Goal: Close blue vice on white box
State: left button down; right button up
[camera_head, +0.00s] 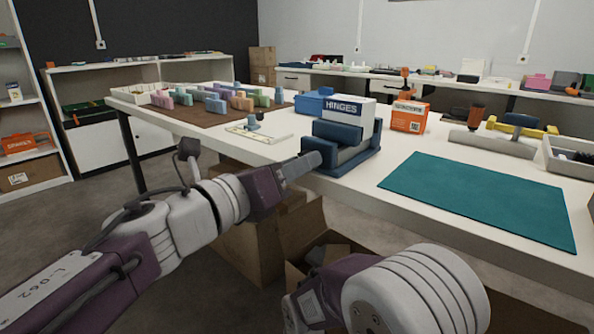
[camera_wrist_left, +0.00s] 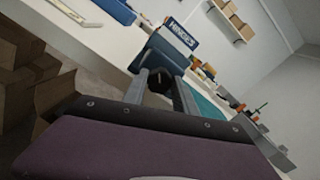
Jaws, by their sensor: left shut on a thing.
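The blue vice (camera_head: 352,158) stands on the front edge of the white table, and it also shows in the left wrist view (camera_wrist_left: 166,52). The white box (camera_head: 347,110), labelled HINGES, sits upright at the top of the vice, between its jaws; I cannot tell if both jaws touch it. My left gripper (camera_head: 314,160) is at the vice's near left side. In the left wrist view its fingers (camera_wrist_left: 160,92) are on either side of a dark part at the vice's front, likely its handle, and are shut on it. My right gripper is out of view; only part of that arm shows.
An orange box (camera_head: 409,116) stands right of the vice. A teal mat (camera_head: 485,197) lies clear at the front right. Pastel blocks (camera_head: 215,100) stand on a brown mat at the back left. Open cartons (camera_head: 262,240) sit on the floor below the table.

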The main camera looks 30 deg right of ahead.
pick_arm(q)
jog(key=shift+f+m, duration=0.15)
jog(key=shift+m, duration=0.45)
jog(key=shift+b, duration=0.3)
jog(key=c, duration=1)
grip_release()
jog(key=p+v, duration=0.2)
jog(key=v, duration=0.7)
